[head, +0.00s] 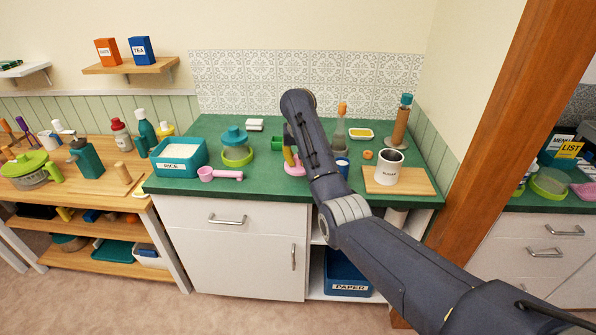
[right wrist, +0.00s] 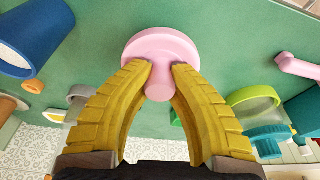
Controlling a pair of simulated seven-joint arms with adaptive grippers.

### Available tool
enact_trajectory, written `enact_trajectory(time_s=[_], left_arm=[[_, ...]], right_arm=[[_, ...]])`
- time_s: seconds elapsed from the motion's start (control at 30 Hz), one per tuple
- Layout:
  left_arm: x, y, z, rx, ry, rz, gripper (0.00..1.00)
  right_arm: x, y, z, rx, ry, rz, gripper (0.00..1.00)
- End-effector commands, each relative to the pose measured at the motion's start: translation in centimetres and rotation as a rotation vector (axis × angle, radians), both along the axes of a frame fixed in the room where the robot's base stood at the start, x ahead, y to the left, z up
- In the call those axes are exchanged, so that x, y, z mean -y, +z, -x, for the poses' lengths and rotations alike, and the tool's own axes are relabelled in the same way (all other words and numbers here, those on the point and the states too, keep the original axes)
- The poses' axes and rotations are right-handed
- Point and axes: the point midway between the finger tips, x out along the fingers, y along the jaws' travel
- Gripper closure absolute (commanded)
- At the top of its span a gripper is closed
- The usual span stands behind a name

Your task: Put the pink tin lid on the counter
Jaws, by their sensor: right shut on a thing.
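The pink tin lid (head: 296,170) is over the green counter (head: 265,195), in the middle of the head view. In the right wrist view the lid (right wrist: 168,42) is a round disc with a knob. My right gripper (head: 290,156) has its yellow fingers shut on that knob, which shows between the fingertips in the right wrist view (right wrist: 161,75). The disc is close to the counter surface; I cannot tell whether it touches. My right forearm hides part of the counter behind it. My left gripper is not in view.
A pink scoop (head: 220,174), a teal-lidded jar (head: 236,150) and a rice tub (head: 179,160) stand left of the gripper. Bare counter lies in front of the lid.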

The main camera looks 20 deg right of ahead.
Motion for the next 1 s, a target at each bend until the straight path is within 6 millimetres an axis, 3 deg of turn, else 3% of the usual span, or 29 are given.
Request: enact_trajectory(time_s=[0.5, 0.93, 0.97, 1.0], left_arm=[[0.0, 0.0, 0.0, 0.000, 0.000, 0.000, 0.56], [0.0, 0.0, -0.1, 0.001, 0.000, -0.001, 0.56], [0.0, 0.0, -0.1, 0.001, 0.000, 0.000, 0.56], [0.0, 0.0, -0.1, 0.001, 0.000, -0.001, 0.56]], right_arm=[[0.0, -4.4, 0.0, -0.001, 0.000, 0.001, 1.00], [0.0, -4.8, 0.0, -0.001, 0.000, -0.001, 1.00], [0.0, -4.8, 0.0, -0.001, 0.000, -0.001, 0.79], [0.0, -4.8, 0.0, -0.001, 0.000, -0.001, 0.74]])
